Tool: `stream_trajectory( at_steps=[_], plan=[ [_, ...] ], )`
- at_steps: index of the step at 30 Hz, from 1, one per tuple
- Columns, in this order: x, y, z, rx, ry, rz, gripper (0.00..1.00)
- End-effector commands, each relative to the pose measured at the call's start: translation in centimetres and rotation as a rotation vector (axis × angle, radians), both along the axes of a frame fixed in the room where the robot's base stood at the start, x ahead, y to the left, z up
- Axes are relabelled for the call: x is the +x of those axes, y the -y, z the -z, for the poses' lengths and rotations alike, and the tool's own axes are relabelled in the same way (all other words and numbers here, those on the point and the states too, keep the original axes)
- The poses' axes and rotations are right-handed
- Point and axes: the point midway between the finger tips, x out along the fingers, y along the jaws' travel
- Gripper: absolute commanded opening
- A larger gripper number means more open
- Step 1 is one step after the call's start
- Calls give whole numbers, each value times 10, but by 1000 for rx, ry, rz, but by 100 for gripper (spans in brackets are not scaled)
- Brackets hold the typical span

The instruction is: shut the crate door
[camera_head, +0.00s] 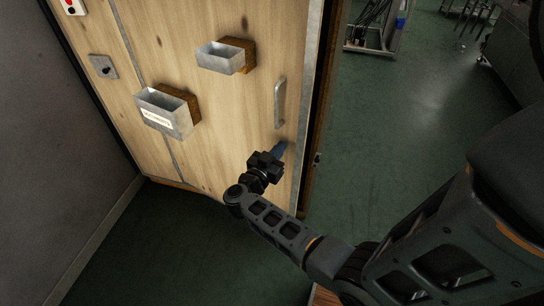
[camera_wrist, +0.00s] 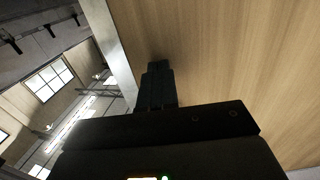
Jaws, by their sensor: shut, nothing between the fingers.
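The crate door (camera_head: 245,100) is a pale wood panel with a metal strip along its right edge. A metal pull handle (camera_head: 280,103) is on it near that edge. A darker upright edge shows just right of the strip, and I cannot tell how far the door stands open. My gripper (camera_head: 281,150) is shut and empty, its fingertips at the door face below the handle. In the wrist view the fingers (camera_wrist: 158,78) point at the wood panel (camera_wrist: 220,60) beside the metal edge strip (camera_wrist: 112,50). They look touching or very close; I cannot tell which.
Two metal bins, an upper one (camera_head: 222,57) and a lower labelled one (camera_head: 165,112), stick out from the wood left of the handle. A grey wall (camera_head: 50,150) stands at the left. Green floor (camera_head: 400,130) is open to the right, with metal equipment (camera_head: 378,30) beyond.

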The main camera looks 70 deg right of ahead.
Motion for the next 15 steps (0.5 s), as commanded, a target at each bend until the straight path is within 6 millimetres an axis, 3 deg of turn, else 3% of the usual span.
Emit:
stream_trajectory(
  at_steps=[15],
  plan=[
    [-2, 9, 0, -1, 0, 0, 0]
  ],
)
